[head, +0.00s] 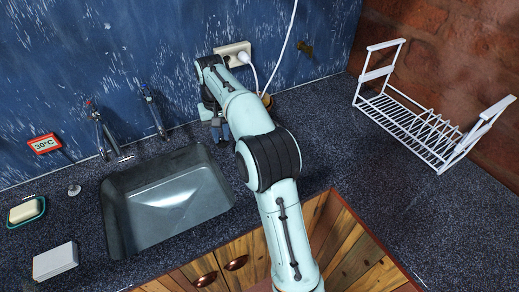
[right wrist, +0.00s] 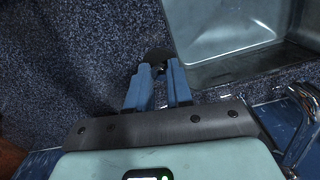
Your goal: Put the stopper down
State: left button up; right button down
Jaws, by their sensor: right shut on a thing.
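The stopper (right wrist: 158,55) is a small dark round piece at the fingertips of my right gripper (right wrist: 158,75) in the right wrist view. The two blue fingers are shut on it, and it shows against the speckled counter close to the sink's edge. I cannot tell whether it touches the counter. In the head view my right gripper (head: 221,133) is at the back of the counter, just right of the sink (head: 165,198); my own arm hides much of it, and the stopper cannot be made out there. My left gripper is not in view.
The dark speckled counter (head: 350,160) is clear right of my arm, up to a white dish rack (head: 425,130). Two taps stand behind the sink. A small round metal piece (head: 74,189), a soap dish (head: 26,212) and a white block (head: 55,262) lie left.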

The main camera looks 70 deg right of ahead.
jog(key=s+d+r+m+b, duration=0.1)
jog(key=s+d+r+m, duration=0.1)
jog(key=s+r+m, duration=0.3)
jog(key=s+d+r+m, duration=0.2)
jog(key=s+r, duration=0.1)
jog(key=s, duration=0.4)
jog(key=f+b, duration=0.1)
jog(key=f, duration=0.4)
jog(key=f+b, duration=0.2)
jog(key=f, duration=0.3)
jog(key=s+f+b, duration=0.1)
jog(key=f+b, duration=0.1)
jog(key=f, duration=0.2)
jog(key=shift+d+f, duration=0.2)
jog(key=shift+f, duration=0.2)
jog(key=shift+w+f+b, duration=0.1)
jog(key=shift+f+b, duration=0.45)
jog(key=shift+f, duration=1.8)
jog(key=c, duration=1)
grip_release()
jog(key=shift+f, duration=0.15)
notch_tip(320, 180, up, 12)
jog(key=p, duration=0.3)
jog(key=shift+r, duration=0.2)
